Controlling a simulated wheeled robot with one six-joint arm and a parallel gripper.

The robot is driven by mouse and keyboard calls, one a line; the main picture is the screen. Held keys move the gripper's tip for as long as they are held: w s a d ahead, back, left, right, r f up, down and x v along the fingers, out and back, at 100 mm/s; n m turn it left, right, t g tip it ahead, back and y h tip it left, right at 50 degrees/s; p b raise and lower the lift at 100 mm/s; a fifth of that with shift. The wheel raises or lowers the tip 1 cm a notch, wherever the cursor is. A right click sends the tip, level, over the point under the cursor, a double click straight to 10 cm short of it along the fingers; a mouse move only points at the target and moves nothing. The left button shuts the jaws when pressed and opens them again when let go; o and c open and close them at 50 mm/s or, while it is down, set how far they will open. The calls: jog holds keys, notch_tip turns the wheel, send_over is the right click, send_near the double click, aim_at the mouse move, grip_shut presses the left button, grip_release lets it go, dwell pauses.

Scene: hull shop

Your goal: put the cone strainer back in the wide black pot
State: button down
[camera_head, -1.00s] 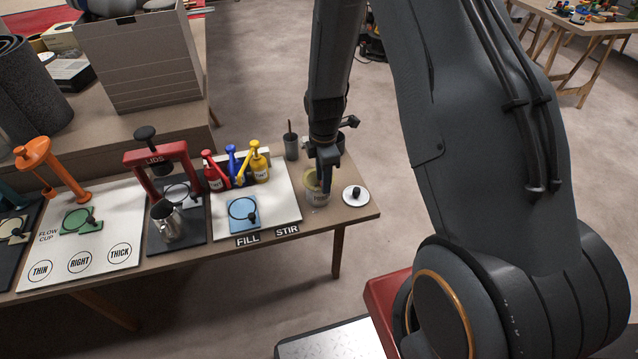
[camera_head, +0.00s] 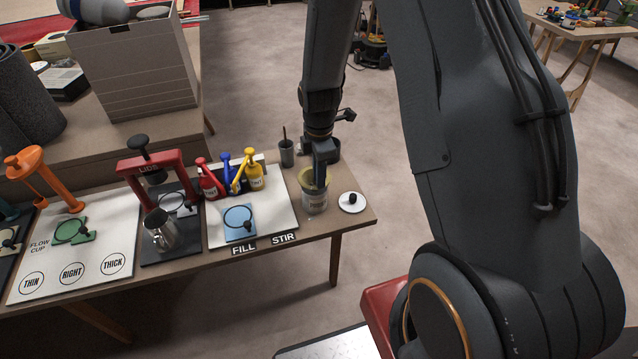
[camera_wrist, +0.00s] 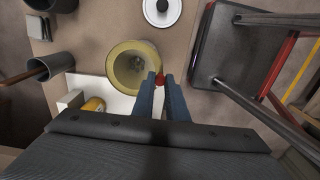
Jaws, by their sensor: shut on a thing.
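The cone strainer (camera_wrist: 128,68) is pale yellow with a small red grip at its rim. From above in the wrist view, it covers the mouth of a clear labelled can (camera_head: 315,203); I cannot tell whether it is seated or slightly lifted. My gripper (camera_wrist: 161,82) is shut on the strainer's red grip at the rim. In the head view my gripper (camera_head: 320,186) points down over the can and partly hides the strainer. The wide black pot (camera_head: 335,146) stands behind my gripper, partly hidden; it also shows cut off at the wrist view's upper left (camera_wrist: 50,4).
A dark cup with a stick (camera_head: 287,153) stands left of the black pot. A white lid with a black knob (camera_head: 352,202) lies right of the can, near the table edge. Several coloured pump bottles (camera_head: 230,178) and a metal jug (camera_head: 161,230) are farther left.

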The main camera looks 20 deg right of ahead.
notch_tip(320, 180, up, 6)
jog(key=shift+r+b, duration=0.2)
jog(key=shift+b, duration=0.25)
jog(key=shift+r+p, duration=2.35)
jog(key=shift+r, duration=0.65)
